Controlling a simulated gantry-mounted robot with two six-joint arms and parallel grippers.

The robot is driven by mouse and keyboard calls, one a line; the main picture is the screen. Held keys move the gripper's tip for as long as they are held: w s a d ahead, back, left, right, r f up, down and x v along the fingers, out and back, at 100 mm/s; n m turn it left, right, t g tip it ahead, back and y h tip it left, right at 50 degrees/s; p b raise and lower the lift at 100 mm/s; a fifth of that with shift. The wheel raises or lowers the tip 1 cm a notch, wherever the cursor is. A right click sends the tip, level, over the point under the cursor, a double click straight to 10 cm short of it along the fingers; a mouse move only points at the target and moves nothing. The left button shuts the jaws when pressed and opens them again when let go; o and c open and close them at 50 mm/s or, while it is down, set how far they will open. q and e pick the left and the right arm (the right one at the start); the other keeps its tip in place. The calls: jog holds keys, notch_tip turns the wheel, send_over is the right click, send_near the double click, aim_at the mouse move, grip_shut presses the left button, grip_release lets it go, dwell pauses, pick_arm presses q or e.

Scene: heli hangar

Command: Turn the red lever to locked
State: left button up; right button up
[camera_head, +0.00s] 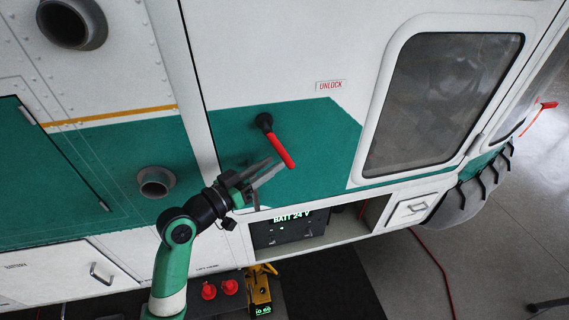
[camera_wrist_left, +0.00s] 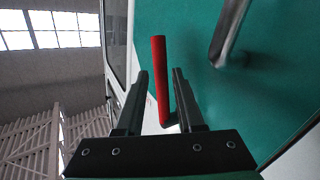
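The red lever (camera_head: 281,150) is on the green part of the white helicopter side. Its dark pivot (camera_head: 264,121) is at the upper left end, and the red grip slants down and right. A small UNLOCK label (camera_head: 331,86) is above and to the right of it. My left gripper (camera_head: 274,168) is open just below and left of the lever's lower end. In the left wrist view the red lever (camera_wrist_left: 160,70) appears between the two parted fingers of the left gripper (camera_wrist_left: 160,75); contact cannot be told. My right gripper is out of view.
Below is an open bay with a BATT 24 V unit (camera_head: 294,228). A yellow device (camera_head: 260,288) and red caps (camera_head: 229,287) are lower down. A window door (camera_head: 440,100) is to the right. A grey bar (camera_wrist_left: 230,30) shows at the top of the wrist view.

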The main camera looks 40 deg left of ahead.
aim_at(284, 156)
pick_arm(q)
jog(key=w+p, duration=0.1)
jog(key=w, duration=0.4)
jog(key=shift+w+d, duration=0.1)
jog(key=shift+w, duration=0.15)
grip_shut()
dwell(1.1)
